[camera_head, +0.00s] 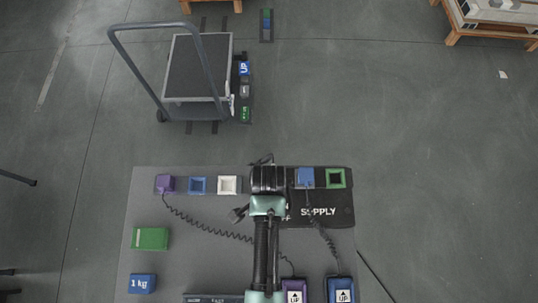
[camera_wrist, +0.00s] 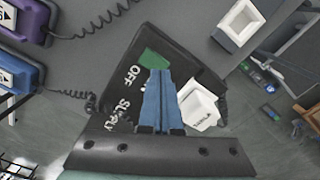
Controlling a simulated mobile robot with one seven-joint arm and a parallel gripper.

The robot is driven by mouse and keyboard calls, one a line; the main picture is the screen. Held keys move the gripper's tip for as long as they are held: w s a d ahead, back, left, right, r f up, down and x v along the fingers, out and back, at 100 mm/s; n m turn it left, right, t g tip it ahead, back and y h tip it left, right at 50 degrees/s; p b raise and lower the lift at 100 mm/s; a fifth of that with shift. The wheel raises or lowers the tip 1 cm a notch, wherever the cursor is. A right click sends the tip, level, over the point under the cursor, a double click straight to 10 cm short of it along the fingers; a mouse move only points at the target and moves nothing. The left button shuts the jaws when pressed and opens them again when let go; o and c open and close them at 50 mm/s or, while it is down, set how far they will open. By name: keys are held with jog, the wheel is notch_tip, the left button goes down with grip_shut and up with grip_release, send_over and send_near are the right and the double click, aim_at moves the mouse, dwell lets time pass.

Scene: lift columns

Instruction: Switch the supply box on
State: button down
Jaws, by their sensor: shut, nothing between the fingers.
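The supply box (camera_head: 335,213) is a black box with white lettering at the right of the grey mat, partly hidden by my arm in the head view. In the wrist view the supply box (camera_wrist: 115,88) shows the words OFF and SUPPLY, a green patch (camera_wrist: 153,58) and a white block-like part (camera_wrist: 200,108) to the right of the fingers. My gripper (camera_wrist: 160,72) has its blue fingers together, empty, in front of the box face between the green patch and the white part. I cannot tell whether the tips touch the box. In the head view the fingertips are hidden.
Purple (camera_head: 293,291) and blue (camera_head: 341,290) pendants with coiled cords lie at the bottom of the mat. A row of coloured sockets, including a white one (camera_head: 228,184), lines its back edge. Green (camera_head: 150,238) and blue (camera_head: 142,283) blocks lie left. A trolley (camera_head: 199,70) stands behind.

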jog(key=shift+f+b, duration=0.65)
jog(key=shift+f, duration=0.3)
dwell(0.6)
notch_tip(320, 180, up, 7)
jog(key=p, duration=0.7)
jog(key=shift+p, duration=0.35)
dwell(0.4)
